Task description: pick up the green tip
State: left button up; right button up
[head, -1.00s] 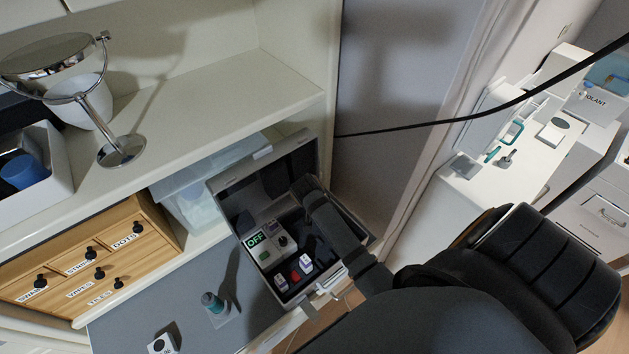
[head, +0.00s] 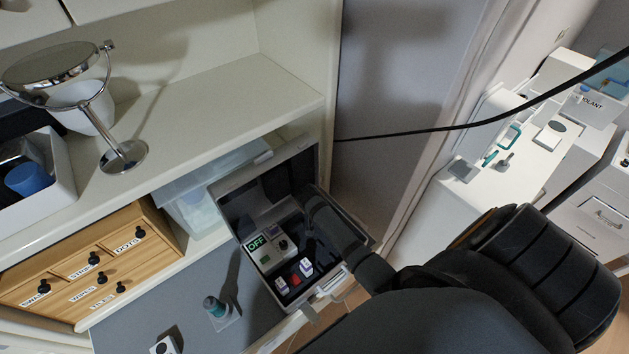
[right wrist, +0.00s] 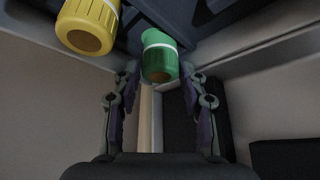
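The green tip (right wrist: 160,57) is a green cylinder with a pale band and a brownish end, at the top middle of the right wrist view. My right gripper (right wrist: 163,80) is open, with one finger on each side of the green tip's near end. I cannot tell whether either finger touches it. In the head view my right arm reaches into the open grey case (head: 232,188). The arm hides the fingertips there, and I cannot make out the green tip. My left gripper is not in view.
A yellow tip (right wrist: 88,24) stands just left of the green one. The case also holds a unit with a lit OFF display (head: 256,243) and small white and red items. The case's raised lid and walls are close around my arm. A teal-topped bottle (head: 214,305) stands left.

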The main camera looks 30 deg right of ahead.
jog(key=c, duration=0.5)
jog(key=shift+o, duration=0.2)
jog(key=shift+r, duration=0.2)
notch_tip(320, 180, up, 2)
jog(key=shift+w+r, duration=0.1)
jog(key=shift+r, duration=0.05)
jog(key=s+d+r+b, duration=0.1)
jog(key=s+r+b, duration=0.1)
jog(key=s+r, duration=0.8)
jog(key=s, duration=0.4)
jog(key=shift+r+b, duration=0.15)
jog(key=shift+b, duration=0.2)
